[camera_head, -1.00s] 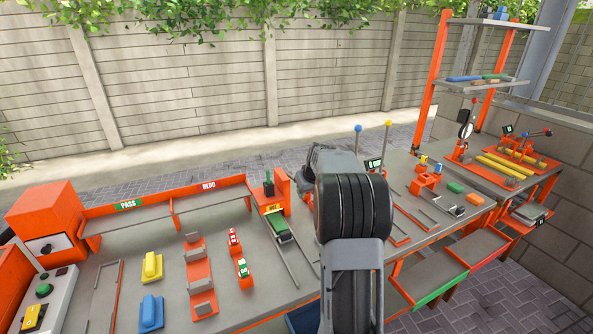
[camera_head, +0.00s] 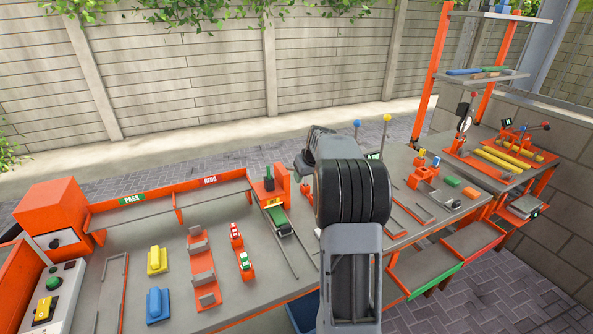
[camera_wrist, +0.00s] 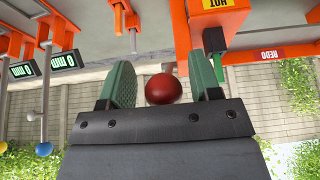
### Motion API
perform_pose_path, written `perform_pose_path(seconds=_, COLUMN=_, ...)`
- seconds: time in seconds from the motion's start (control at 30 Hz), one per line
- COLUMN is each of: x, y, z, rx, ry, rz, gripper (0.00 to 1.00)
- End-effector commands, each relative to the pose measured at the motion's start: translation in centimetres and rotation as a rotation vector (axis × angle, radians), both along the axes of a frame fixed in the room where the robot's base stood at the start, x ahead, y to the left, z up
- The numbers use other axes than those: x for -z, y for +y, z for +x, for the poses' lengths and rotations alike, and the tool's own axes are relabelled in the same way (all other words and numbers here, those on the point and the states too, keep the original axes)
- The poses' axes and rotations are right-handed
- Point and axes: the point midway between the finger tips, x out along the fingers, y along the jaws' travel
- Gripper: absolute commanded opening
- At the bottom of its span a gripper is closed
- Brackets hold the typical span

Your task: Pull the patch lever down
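A red ball knob (camera_wrist: 163,89) shows in the wrist view between the two green-padded fingers of my gripper (camera_wrist: 165,75). The fingers stand apart, with a clear gap to the right of the knob; whether the left finger touches it I cannot tell. The knob's shaft is hidden, and no label names it as the patch lever. In the head view my arm covers this knob. There my gripper (camera_head: 304,165) is partly hidden by my wrist, just right of the orange press (camera_head: 271,187) with the yellow HOT label.
Blue-knobbed (camera_head: 357,124) and yellow-knobbed (camera_head: 387,118) levers stand right of my wrist. The bench left of the press holds a yellow block (camera_head: 157,261), a blue block (camera_head: 158,305) and orange fixtures (camera_head: 202,270). A PASS/REDO rack (camera_head: 170,191) runs along the back.

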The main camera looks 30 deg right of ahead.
Motion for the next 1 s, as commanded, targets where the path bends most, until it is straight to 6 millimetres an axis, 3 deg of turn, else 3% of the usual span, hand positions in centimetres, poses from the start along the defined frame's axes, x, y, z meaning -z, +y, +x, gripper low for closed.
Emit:
perform_pose_path(seconds=0.43, x=-0.4, y=0.1, z=0.1, rx=-0.002, ry=0.0, rz=0.0, gripper=0.64)
perform_pose_path(seconds=1.0, x=-5.8, y=0.0, z=0.1, rx=0.0, ry=0.0, rz=0.001, gripper=0.64)
